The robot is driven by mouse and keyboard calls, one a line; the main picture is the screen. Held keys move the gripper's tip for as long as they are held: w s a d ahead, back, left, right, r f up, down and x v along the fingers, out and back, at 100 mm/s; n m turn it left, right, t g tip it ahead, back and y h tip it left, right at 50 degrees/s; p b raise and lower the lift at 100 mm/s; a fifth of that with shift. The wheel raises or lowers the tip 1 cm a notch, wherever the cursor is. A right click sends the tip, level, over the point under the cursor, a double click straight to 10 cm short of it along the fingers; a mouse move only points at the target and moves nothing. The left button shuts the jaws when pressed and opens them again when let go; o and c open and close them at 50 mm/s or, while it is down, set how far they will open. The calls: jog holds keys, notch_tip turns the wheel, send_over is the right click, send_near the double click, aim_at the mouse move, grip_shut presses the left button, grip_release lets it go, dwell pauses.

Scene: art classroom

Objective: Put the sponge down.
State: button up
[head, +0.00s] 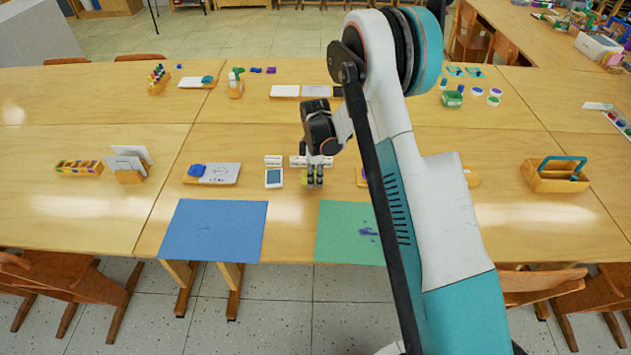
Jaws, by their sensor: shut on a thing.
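My gripper (315,184) is over the middle of the front table, behind the gap between the blue mat and the green mat. Its fingers are shut on the sponge (306,184), which shows only as a small yellowish piece beside the dark fingers. Most of the sponge is hidden by the fingers. I cannot tell whether its underside touches the table (285,215).
A blue mat (213,231) and a green mat (345,232) lie at the front edge. A small device with a screen (274,177) is just left of my gripper. A board (222,173) with a blue item is farther left. An orange caddy (556,178) stands right.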

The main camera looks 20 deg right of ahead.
jog(key=shift+f, duration=1.05)
jog(key=shift+f+b, duration=0.25)
jog(key=shift+b, duration=0.2)
jog(key=o, duration=1)
